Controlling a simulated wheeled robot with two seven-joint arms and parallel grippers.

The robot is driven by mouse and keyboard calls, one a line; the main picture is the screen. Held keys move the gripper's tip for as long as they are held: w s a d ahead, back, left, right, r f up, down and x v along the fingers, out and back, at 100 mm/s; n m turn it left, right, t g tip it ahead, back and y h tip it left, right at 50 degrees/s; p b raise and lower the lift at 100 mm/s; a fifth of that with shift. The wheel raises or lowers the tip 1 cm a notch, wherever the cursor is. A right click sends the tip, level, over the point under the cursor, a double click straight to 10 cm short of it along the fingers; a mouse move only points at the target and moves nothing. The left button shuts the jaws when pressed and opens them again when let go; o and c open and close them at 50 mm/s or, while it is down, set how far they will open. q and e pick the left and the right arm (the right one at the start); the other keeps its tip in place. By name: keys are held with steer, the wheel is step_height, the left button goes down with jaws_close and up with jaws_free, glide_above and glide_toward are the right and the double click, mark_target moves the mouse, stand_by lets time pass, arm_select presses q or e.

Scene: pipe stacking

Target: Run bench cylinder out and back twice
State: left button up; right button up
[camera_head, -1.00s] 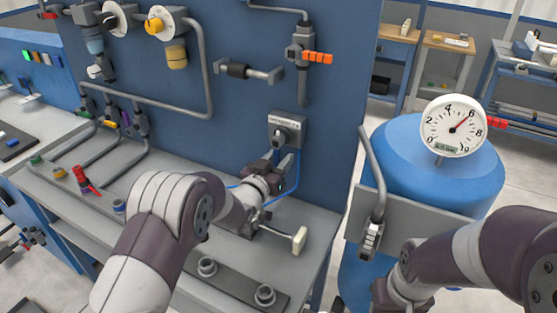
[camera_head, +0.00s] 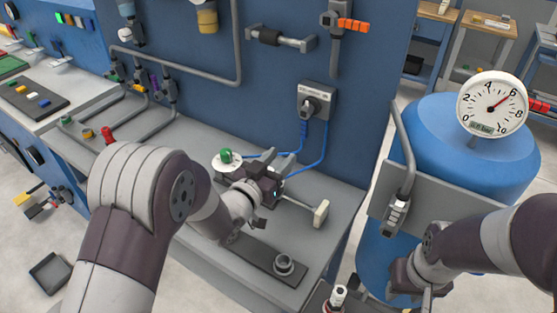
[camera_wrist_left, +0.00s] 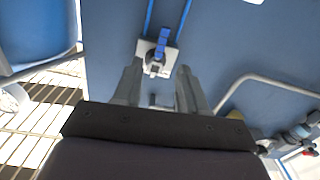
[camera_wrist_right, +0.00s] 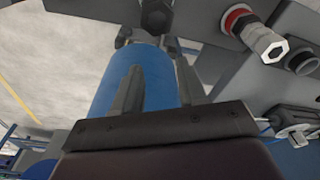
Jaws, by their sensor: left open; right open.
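The bench cylinder shows its thin rod and cream end plate (camera_head: 320,213) on the bench. The rod stands out to the right; the body is mostly hidden behind my left gripper. A grey switch box (camera_head: 314,92) with a dark knob is on the blue panel above, two blue hoses (camera_head: 322,150) running down from it. My left gripper (camera_head: 277,183) is open and empty, below the switch box and apart from it. In the left wrist view the box (camera_wrist_left: 156,58) shows beyond the open fingers. My right gripper (camera_wrist_right: 158,70) is open and empty near the blue tank (camera_wrist_right: 112,85).
A blue tank (camera_head: 455,150) with a round gauge (camera_head: 492,105) stands right of the bench; its needle points near 6. A green knob (camera_head: 226,156) on a pale disc is behind my left wrist. A grey socket (camera_head: 283,264) sits on the bench's front strip.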

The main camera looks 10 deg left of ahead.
arm_select(q)
steer(key=shift+w+d+r, duration=0.1)
steer(key=shift+w+r, duration=0.05)
steer(key=c, duration=0.6)
steer(key=w+d+r+m+t+y+p, duration=0.1)
steer(key=w+d+r+m+t+y, duration=0.1)
steer(key=shift+w+d+r+y+p, duration=0.15)
steer(key=shift+w+r+y+p, duration=0.05)
steer(key=shift+w+y+p, duration=0.2)
jaws_close()
steer(key=m+y+p, duration=0.3)
steer(key=m+y, duration=0.2)
steer(key=y, duration=0.3)
glide_toward(305, 123)
steer(key=w+d, duration=0.1)
steer(key=d, duration=0.1)
steer(key=s+d+f+m+g+y, duration=0.2)
steer(key=s+d+m+y, duration=0.1)
steer(key=x, duration=1)
steer(key=shift+a+p, duration=0.3)
steer(key=shift+p, duration=0.1)
